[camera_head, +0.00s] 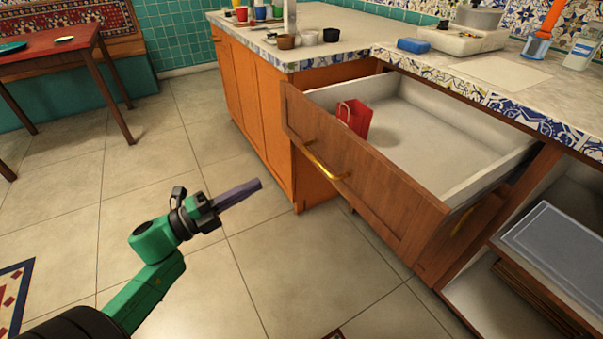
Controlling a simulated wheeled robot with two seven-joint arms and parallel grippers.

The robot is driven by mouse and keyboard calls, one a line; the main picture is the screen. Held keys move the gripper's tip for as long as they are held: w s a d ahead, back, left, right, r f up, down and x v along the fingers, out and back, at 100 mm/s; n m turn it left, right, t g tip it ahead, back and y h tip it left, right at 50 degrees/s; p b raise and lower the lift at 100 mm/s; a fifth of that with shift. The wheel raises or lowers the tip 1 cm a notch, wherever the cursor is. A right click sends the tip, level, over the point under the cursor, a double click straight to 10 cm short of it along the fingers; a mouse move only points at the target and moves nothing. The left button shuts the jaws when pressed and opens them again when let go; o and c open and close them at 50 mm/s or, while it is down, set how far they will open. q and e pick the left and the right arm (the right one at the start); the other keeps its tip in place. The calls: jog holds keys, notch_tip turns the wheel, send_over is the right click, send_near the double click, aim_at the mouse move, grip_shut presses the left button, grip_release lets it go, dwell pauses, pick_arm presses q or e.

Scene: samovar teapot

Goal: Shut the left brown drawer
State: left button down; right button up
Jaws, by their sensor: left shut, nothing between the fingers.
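The brown drawer (370,180) stands pulled far out from under the counter on the right. Its wooden front has a brass handle (326,163) and faces down and left. A small red bag (355,117) stands inside, near the drawer front. My left gripper (258,185) is shut and empty. It is over the floor, left of the drawer front and apart from it, with its fingers pointing right toward the handle. My right gripper is not in view.
An orange cabinet (250,100) with cups on its counter stands behind the drawer. An open shelf (505,290) is at lower right, with another brass handle (462,220) below the drawer. A red table (50,55) is at far left. The tiled floor (70,170) on the left is clear.

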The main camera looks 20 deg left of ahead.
pick_arm(q)
jog(key=b+x, duration=0.1)
jog(key=x, duration=1)
jog(key=shift+w, duration=0.3)
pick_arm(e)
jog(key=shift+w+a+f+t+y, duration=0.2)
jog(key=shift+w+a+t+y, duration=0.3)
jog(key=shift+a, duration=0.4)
pick_arm(q)
jog(key=shift+d, duration=0.15)
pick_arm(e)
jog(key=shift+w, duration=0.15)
